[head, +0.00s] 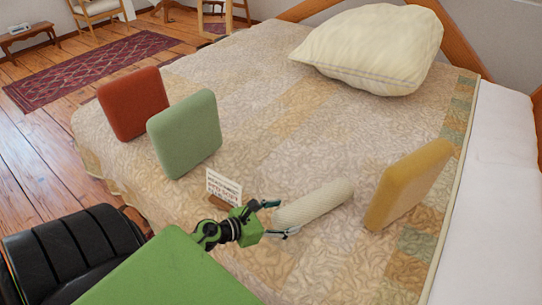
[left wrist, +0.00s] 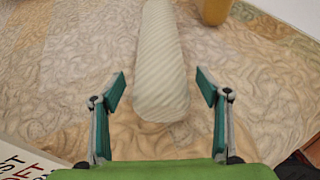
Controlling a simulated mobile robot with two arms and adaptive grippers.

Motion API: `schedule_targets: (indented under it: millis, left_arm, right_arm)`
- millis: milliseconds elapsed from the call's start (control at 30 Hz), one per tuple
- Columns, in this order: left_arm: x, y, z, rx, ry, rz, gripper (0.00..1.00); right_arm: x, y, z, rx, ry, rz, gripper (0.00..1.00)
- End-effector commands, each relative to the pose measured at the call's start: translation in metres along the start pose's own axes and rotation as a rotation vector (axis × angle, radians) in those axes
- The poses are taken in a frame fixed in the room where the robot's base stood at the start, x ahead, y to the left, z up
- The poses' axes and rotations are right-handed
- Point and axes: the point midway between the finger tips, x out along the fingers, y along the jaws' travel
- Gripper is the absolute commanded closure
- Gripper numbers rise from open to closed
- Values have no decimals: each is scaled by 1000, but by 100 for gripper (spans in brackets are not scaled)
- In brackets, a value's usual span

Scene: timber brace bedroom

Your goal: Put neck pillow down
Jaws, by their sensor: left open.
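The neck pillow, a cream ribbed roll (head: 313,204), lies on the patterned bedspread of the bed (head: 280,130). My left gripper (head: 279,218) is open at the near left end of the roll, with one finger on each side. In the left wrist view the roll (left wrist: 162,60) points away from me, its near end between the open fingers of the gripper (left wrist: 162,88). Gaps show between the roll and both fingers there. My right gripper is not in view.
A printed card (head: 224,187) stands just left of my gripper. A yellow cushion (head: 408,184) stands to the right of the roll. A green cushion (head: 185,134) and a red cushion (head: 134,103) stand at the left. A large cream pillow (head: 372,48) lies at the back.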

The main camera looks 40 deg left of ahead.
Motion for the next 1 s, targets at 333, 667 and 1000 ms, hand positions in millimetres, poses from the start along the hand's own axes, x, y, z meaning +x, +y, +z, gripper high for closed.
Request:
schedule_targets:
  millis: [333,667,1000]
  left_arm:
    - [-48,0,-1,0,0,1,31]
    - [-54,0,0,0,-1,1,31]
    - [-54,0,0,0,-1,1,31]
  right_arm:
    - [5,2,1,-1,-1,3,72]
    - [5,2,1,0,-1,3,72]
    - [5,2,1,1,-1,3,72]
